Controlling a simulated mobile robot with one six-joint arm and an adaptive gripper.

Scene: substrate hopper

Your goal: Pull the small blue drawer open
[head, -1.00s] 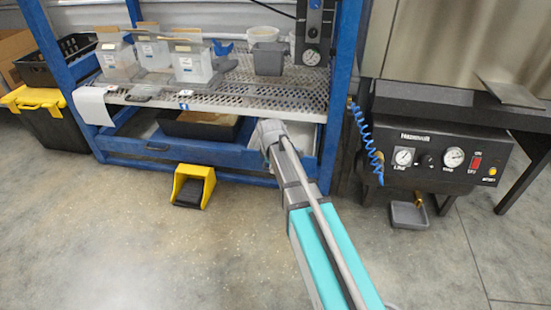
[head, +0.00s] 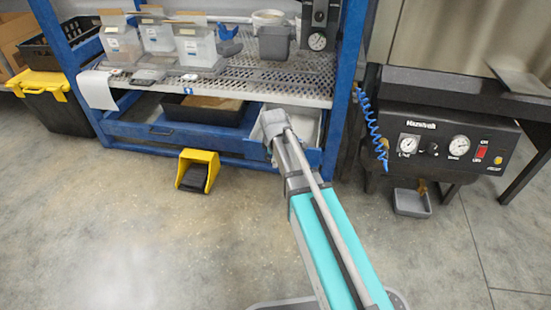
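The blue drawer (head: 205,137) sits low in the blue frame, under the perforated shelf. A black tray (head: 180,112) with brown material shows behind the front.
A yellow foot pedal (head: 198,170) stands on the floor before the frame. The perforated shelf (head: 265,85) with clear containers is above. A black gauge unit (head: 437,145) and small grey tray (head: 411,203) are at right.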

